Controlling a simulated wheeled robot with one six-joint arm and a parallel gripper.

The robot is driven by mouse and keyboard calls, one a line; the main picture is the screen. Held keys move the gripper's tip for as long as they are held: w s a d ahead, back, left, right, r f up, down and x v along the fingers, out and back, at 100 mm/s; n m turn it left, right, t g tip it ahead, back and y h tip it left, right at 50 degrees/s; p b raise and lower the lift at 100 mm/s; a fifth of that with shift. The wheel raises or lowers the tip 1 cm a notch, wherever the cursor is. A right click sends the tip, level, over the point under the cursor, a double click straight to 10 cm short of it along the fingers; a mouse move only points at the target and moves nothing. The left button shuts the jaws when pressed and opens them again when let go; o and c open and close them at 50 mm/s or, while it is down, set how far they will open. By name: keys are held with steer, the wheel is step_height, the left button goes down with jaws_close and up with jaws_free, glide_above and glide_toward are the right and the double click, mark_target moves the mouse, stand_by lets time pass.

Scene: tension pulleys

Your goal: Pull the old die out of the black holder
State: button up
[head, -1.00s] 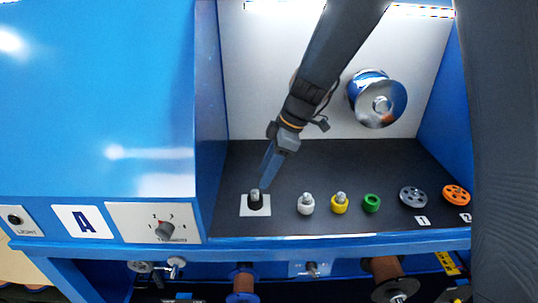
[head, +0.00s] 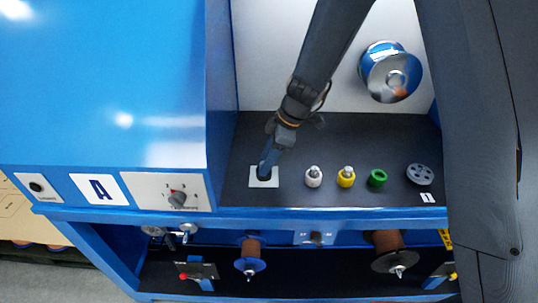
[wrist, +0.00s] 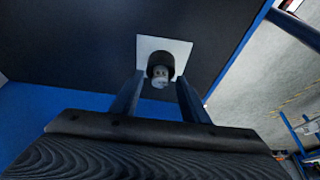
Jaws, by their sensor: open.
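The black holder (wrist: 155,58) stands on a white square plate (wrist: 180,46) at the left of the dark shelf. The old die (wrist: 160,77) shows in the wrist view as a small light grey piece in the holder's top. My gripper (wrist: 160,88) is open, with one finger on each side of the holder and die. Whether the fingers touch them I cannot tell. In the head view my gripper (head: 265,172) is down at the holder and hides most of it, and the die is hidden there.
To the right on the shelf stand a white holder (head: 313,177) and a yellow holder (head: 346,177), each with a grey piece on top, a green ring (head: 377,178) and a grey pulley (head: 420,174). A blue side wall (head: 220,100) rises close on the left. A large metal pulley (head: 390,72) is on the back wall.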

jaws_close()
steer(key=shift+r+p, duration=0.35)
steer(key=shift+r, duration=1.4)
stand_by(0.7)
